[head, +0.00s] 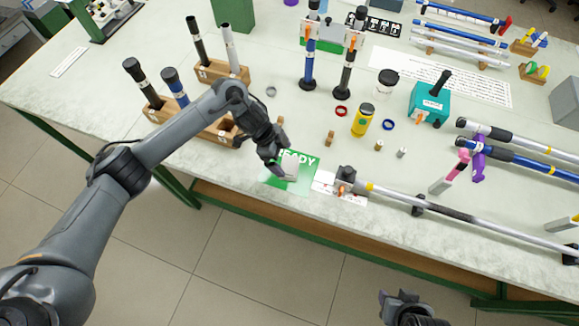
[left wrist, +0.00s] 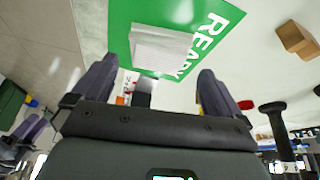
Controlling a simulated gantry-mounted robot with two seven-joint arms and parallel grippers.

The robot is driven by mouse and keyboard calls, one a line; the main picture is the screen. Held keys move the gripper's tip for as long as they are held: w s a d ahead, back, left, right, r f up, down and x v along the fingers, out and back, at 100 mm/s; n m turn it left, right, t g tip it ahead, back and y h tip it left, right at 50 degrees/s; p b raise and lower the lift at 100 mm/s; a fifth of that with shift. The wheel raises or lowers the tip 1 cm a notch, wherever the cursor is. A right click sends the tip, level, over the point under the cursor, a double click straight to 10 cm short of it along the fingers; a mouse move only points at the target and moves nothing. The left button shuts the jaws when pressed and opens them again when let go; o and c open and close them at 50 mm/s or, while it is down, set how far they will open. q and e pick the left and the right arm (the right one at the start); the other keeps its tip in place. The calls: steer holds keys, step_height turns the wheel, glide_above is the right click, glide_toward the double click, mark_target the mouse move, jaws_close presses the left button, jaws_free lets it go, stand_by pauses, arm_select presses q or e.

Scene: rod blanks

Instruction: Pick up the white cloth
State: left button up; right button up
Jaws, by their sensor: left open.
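The white cloth (left wrist: 163,48) lies folded flat on the green READY mat (left wrist: 207,30) in the left wrist view. In the head view the READY mat (head: 299,187) is near the table's front edge, and the cloth (head: 291,174) is partly hidden by my left gripper. My left gripper (head: 279,168) is over the mat, open and empty. In the left wrist view its two fingers (left wrist: 156,85) are spread apart, with the cloth beyond them and between their lines. My right gripper (head: 405,301) is at the bottom of the head view, away from the table; its jaws are unclear.
A long rod (head: 455,214) in a clamp lies right of the mat along the front edge. Wooden blocks (head: 222,131) holding dark rods stand left, behind my left arm. A yellow container (head: 363,120) and a teal box (head: 430,103) stand further back.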

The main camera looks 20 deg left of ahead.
mark_target(288, 164)
arm_select(q)
steer(key=b+x, duration=0.1)
steer(key=x, duration=0.4)
steer(key=shift+s, duration=0.1)
steer(key=c, duration=0.7)
steer(key=shift+r, duration=0.55)
steer(key=r, duration=0.2)
steer(key=d+r+p, duration=0.1)
steer(key=shift+r, duration=0.4)
steer(key=shift+s+d+r+p, duration=0.25)
steer(key=shift+d+r, duration=0.75)
steer(key=shift+d, duration=0.75)
steer(key=shift+s+d+r+p, duration=0.2)
steer(key=shift+d+r, duration=0.85)
steer(key=shift+d, duration=0.75)
steer(key=shift+s+d+r+p, duration=0.2)
steer(key=shift+d+r, duration=0.8)
steer(key=shift+d, duration=0.75)
